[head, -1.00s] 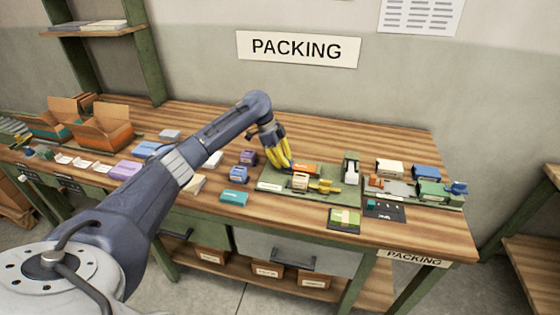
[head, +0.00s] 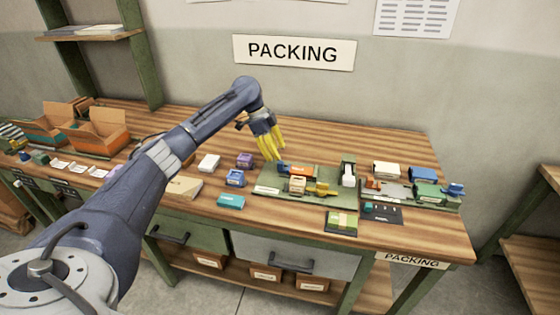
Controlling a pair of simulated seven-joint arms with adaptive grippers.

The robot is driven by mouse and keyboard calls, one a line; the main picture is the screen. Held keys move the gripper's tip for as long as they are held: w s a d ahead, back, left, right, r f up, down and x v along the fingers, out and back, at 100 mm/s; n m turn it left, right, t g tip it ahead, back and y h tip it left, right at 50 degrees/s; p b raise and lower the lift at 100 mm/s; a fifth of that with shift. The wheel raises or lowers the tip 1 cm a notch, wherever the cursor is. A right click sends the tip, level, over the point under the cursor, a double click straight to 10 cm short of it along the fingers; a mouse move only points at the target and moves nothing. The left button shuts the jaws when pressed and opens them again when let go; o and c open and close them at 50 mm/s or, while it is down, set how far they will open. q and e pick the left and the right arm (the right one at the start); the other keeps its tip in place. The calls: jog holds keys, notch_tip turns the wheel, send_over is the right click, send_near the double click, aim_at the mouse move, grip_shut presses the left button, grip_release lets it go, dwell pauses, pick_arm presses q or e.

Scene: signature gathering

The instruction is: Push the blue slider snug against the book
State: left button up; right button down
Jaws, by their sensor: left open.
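My left gripper (head: 271,157), with yellow fingers, is open and hangs above the back left part of the green board (head: 268,187). An orange book-like block (head: 301,171) lies on this board, just right of and below the fingertips. A small dark blue piece (head: 282,166), perhaps the blue slider, shows at the block's left end. It is too small to tell whether it touches the block. A tan block (head: 297,185) and a yellow clamp-like part (head: 320,189) stand in front. My right gripper is out of view.
A white-and-green upright holder (head: 348,174) stands at the board's right. Further right is a green device with a blue handle (head: 453,190). Blue (head: 235,178), purple (head: 244,160) and teal (head: 231,202) boxes lie left of the board. The table behind is clear.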

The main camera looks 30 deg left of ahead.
pick_arm(q)
jog(key=shift+v, duration=2.9)
